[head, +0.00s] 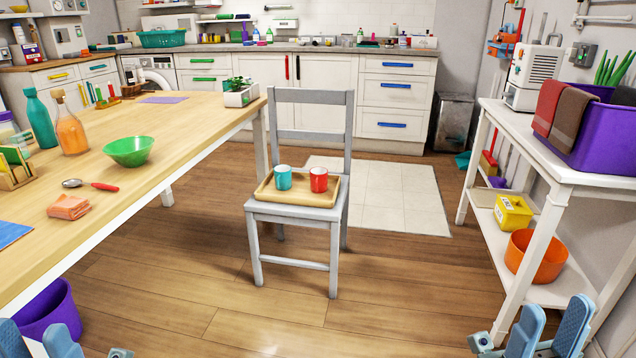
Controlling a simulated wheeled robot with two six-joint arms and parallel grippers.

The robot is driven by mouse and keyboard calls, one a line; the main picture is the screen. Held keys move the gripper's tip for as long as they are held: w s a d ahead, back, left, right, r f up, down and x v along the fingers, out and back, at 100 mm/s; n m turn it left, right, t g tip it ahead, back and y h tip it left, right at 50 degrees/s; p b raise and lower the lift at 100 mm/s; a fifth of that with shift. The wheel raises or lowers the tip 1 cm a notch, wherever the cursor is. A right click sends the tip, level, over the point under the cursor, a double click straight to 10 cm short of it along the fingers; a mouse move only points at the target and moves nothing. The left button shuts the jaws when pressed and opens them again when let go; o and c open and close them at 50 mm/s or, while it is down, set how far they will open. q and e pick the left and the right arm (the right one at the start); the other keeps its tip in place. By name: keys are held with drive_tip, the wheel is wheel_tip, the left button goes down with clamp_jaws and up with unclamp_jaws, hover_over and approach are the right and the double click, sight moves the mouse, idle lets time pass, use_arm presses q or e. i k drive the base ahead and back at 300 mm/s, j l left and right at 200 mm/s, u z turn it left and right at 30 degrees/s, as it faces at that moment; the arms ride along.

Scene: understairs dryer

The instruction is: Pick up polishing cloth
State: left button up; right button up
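A folded orange cloth (69,207) lies flat on the wooden table (190,118) near its left front part, beside a spoon with a red handle (90,185). A red cloth (550,106) and a brown cloth (572,117) hang over the rim of a purple bin (606,143) on the white shelf unit at right. I cannot tell for sure which is the polishing cloth. My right gripper (549,325) is at the lower right, open and empty, in front of the shelf unit. My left gripper (37,340) is at the lower left corner, fingers apart, partly cut off.
A grey chair (292,215) holds a tray (263,192) with two cups. A green bowl (129,150) and bottles stand on the table. A purple tub (50,306) is below the table edge. An orange bowl (536,255) sits on the lower shelf.

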sight(70, 208)
drive_tip(key=u, duration=1.3)
drive_tip(key=i+l, duration=0.1)
drive_tip(key=l, duration=0.45)
drive_tip(key=i+l, duration=0.1)
drive_tip(key=l, duration=0.4)
drive_tip(key=l+u, duration=0.1)
drive_tip(key=u, duration=0.3)
drive_tip(key=l+u, duration=0.15)
drive_tip(key=u, duration=0.3)
drive_tip(key=l+u, duration=0.1)
drive_tip(key=u, duration=0.3)
drive_tip(key=l+u, duration=0.15)
drive_tip(key=u, duration=0.25)
